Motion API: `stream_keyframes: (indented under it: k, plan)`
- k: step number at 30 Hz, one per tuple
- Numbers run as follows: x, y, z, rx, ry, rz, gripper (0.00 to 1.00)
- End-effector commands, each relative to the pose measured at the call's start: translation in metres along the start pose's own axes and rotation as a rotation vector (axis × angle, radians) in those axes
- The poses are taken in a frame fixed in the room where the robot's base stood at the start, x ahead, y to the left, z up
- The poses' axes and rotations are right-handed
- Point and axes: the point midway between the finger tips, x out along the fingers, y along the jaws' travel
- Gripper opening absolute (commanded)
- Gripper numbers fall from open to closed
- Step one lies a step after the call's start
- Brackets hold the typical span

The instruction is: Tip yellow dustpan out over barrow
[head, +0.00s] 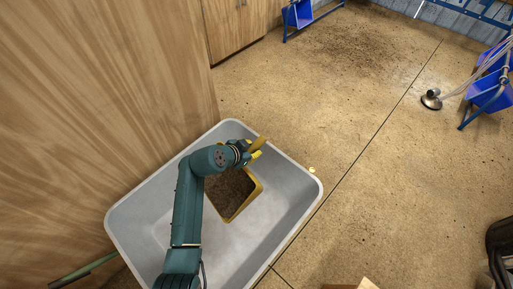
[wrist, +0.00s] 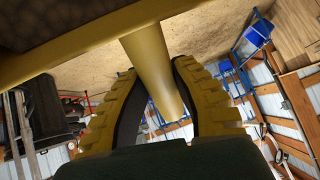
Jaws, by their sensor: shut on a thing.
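The yellow dustpan (head: 256,188) is over the grey barrow (head: 291,205) in the head view, inside the outline of its rim. Dark brown dirt (head: 228,188) covers the pan's floor. My gripper (head: 251,153) is shut on the dustpan's handle (head: 259,143), near the barrow's far rim. In the wrist view, the yellow fingers of my gripper (wrist: 157,75) close on both sides of the handle (wrist: 150,55). The pan's edge (wrist: 75,50) crosses the top there. My arm hides part of the pan and barrow. Its exact height and tilt are hard to tell.
A wooden panel (head: 90,110) stands close along the barrow's left side. Speckled floor (head: 390,180) lies open to the right. Blue bins (head: 298,13) on stands and a metal disc-shaped base (head: 432,98) are farther off. A dark object (head: 502,250) is at the right edge.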

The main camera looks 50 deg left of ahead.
Motion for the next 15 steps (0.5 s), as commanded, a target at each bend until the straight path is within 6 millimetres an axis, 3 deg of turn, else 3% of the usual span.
stream_keyframes:
  k: [15]
  plan:
    - [-0.049, -0.01, 0.003, -0.04, 0.216, -0.016, 0.0]
